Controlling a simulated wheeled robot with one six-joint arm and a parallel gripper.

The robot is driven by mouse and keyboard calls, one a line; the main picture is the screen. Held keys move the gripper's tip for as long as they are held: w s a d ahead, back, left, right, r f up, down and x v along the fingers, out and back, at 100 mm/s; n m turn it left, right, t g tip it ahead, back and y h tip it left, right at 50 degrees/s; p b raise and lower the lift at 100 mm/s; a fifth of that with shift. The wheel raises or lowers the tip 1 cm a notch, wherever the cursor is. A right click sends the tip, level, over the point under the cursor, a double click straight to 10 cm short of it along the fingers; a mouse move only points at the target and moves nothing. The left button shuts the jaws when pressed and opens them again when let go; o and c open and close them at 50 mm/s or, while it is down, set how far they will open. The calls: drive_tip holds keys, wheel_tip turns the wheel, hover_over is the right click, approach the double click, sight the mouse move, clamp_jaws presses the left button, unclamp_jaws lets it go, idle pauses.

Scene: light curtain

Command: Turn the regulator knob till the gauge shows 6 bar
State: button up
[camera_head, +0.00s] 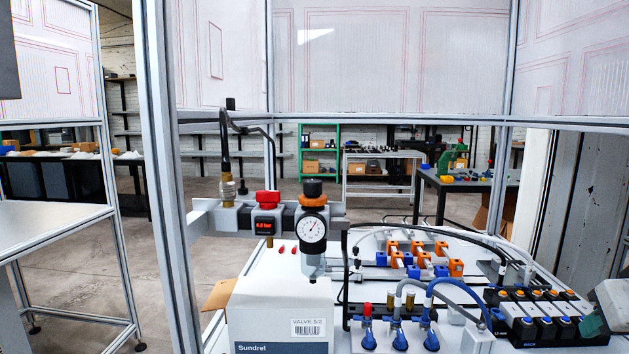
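The regulator knob (313,188) is a black cap above an orange collar, on top of the regulator on a grey rail. Below it the round gauge (313,228) has a white dial facing me. Its thin needle points up and to the right, but the scale is too small to read. Left of the gauge, a small red-lit digital display (265,226) sits under a red knob; its digits are too small to read surely. Nothing touches the regulator knob. My gripper does not show in this view.
A white box (278,318) labelled Sundrel stands below the regulator. A black hose (225,150) rises at its left. Valves, blue tubes and a black manifold (537,322) crowd the bench to the right. An aluminium post (162,180) stands left. Clear panels hang above.

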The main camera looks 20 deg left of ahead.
sight(319, 182)
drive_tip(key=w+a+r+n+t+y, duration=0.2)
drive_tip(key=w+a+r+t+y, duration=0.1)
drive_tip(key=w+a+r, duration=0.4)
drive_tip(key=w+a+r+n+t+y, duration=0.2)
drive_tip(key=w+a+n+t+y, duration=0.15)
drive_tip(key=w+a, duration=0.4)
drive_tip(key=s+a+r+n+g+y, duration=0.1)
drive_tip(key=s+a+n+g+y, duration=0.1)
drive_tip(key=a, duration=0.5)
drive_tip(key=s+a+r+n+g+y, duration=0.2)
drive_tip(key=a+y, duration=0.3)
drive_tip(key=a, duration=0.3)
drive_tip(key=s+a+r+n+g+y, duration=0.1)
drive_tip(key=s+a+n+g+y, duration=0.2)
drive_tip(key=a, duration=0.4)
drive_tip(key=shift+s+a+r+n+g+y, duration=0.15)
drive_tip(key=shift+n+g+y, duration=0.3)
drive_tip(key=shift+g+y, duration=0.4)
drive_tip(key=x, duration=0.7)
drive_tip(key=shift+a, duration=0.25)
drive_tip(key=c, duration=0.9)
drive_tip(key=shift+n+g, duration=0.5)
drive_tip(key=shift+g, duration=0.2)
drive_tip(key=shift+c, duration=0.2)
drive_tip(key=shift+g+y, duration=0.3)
